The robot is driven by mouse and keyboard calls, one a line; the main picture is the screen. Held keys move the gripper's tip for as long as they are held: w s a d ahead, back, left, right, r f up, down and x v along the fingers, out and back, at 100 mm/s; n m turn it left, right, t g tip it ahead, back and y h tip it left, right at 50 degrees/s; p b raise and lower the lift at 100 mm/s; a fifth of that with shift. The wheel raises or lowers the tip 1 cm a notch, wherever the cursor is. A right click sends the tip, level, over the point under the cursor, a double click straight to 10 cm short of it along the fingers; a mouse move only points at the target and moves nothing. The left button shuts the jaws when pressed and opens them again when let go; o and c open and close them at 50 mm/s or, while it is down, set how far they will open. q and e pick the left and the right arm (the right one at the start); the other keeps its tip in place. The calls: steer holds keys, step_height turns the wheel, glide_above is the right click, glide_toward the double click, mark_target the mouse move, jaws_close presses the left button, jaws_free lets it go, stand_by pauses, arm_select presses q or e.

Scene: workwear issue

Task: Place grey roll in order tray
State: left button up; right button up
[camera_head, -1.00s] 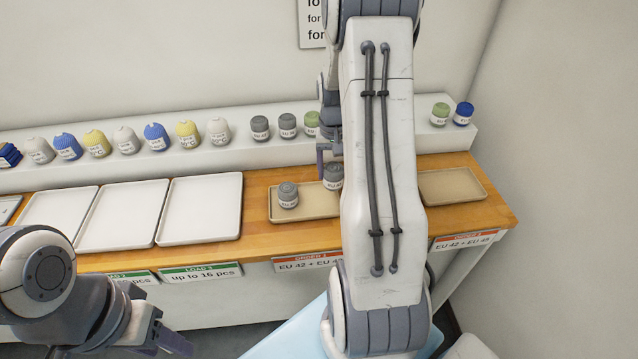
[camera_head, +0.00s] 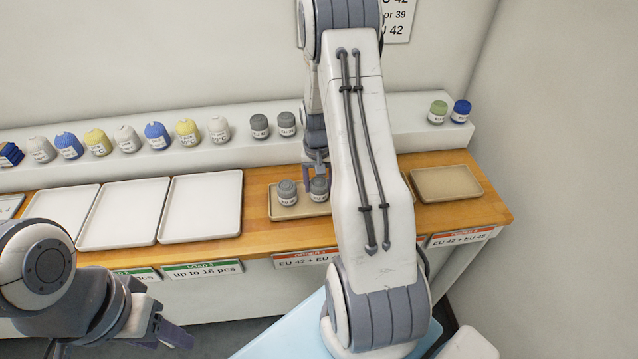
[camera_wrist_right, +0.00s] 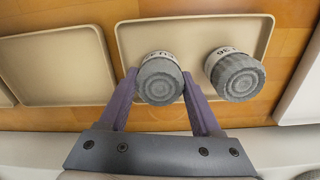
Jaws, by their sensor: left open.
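A grey roll (camera_head: 319,188) with a white label stands in the left beige order tray (camera_head: 273,211). My right gripper (camera_head: 317,176) reaches down over it, and in the right wrist view its purple fingers lie close along both sides of this roll (camera_wrist_right: 160,82). It appears shut on the roll. A second grey roll (camera_head: 287,193) stands in the same tray, to the left, apart from the fingers; it also shows in the right wrist view (camera_wrist_right: 238,76). My left gripper (camera_head: 170,335) is open and empty at the lower left, in front of the table.
Two more grey rolls (camera_head: 260,127) stand on the back shelf beside white, blue and yellow ones. A green roll (camera_head: 438,112) and a blue roll (camera_head: 462,111) stand at its right end. White trays (camera_head: 201,205) lie left. The right order tray (camera_head: 446,184) is empty.

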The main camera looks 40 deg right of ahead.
mark_target(318, 181)
steer(key=o, duration=0.3)
steer(key=shift+o, duration=0.2)
steer(key=shift+r, duration=0.1)
step_height(318, 181, up, 12)
steer(key=b, duration=0.2)
steer(key=a+r+n, duration=0.2)
steer(key=a+n, duration=0.1)
steer(key=a, duration=0.6)
steer(key=s+a+r+n, duration=0.1)
steer(key=s+a+n, duration=0.1)
steer(key=a, duration=0.4)
steer(key=s+a+r+n, duration=0.1)
steer(key=a+r+n, duration=0.1)
steer(key=a, duration=0.5)
steer(key=s+a+n, duration=0.4)
steer(key=s+a, duration=0.2)
steer(key=s, duration=0.3)
steer(key=s+a+n+y, duration=0.1)
steer(key=s+a+n, duration=0.3)
steer(key=s, duration=0.5)
steer(key=shift+s+a+n, duration=0.25)
steer(key=shift+a+n, duration=0.05)
steer(key=shift+a, duration=0.75)
